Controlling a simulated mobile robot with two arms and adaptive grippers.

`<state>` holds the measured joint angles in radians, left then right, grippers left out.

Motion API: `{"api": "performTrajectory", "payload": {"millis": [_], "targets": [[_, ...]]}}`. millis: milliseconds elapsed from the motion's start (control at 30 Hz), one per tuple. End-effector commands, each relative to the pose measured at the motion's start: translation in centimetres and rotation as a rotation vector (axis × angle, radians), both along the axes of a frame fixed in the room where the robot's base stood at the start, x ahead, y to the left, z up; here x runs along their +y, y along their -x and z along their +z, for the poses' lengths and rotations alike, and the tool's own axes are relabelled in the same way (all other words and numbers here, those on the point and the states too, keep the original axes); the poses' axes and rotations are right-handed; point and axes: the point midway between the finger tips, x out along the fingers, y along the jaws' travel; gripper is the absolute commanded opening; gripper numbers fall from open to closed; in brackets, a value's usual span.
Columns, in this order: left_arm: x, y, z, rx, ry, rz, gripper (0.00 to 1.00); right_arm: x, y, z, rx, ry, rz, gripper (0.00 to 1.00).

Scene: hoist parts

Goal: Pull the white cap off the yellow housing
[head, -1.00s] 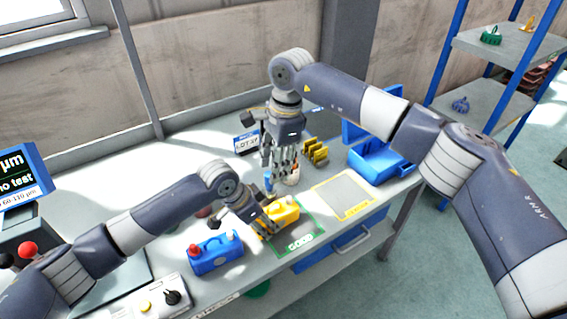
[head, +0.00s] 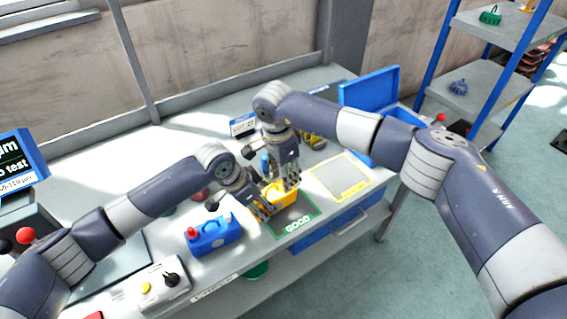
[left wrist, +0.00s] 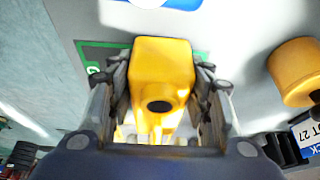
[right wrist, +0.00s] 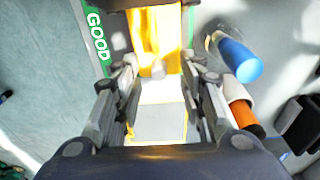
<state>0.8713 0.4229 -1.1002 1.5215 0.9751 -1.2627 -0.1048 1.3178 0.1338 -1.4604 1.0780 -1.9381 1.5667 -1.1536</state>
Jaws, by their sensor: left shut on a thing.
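The yellow housing (head: 281,191) lies by the green-edged GOOD mat (head: 292,224). My left gripper (head: 264,207) is shut on the housing; in the left wrist view its fingers press both sides of the yellow body (left wrist: 162,68), which has a dark round hole. My right gripper (head: 290,183) is over the housing's other end. In the right wrist view the small pale cap (right wrist: 158,70) shows at the end of the yellow housing (right wrist: 157,30), between the open fingers, with gaps on both sides. I cannot tell its depth relative to the fingertips.
A blue housing (head: 214,238) with a red cap stands at the left. A blue cylinder (right wrist: 236,60) and an orange and white cylinder (right wrist: 243,110) stand close to my right gripper.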

Motion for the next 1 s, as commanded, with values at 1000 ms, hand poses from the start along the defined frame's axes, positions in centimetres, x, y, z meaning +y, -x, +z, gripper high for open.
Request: {"api": "performTrajectory", "payload": {"millis": [1000], "targets": [[-0.08, -0.08, 0.18, -0.003, 0.003, -0.001, 0.0, -0.09, -0.05, -1.05, 0.0, 0.0, 0.001, 0.0]]}}
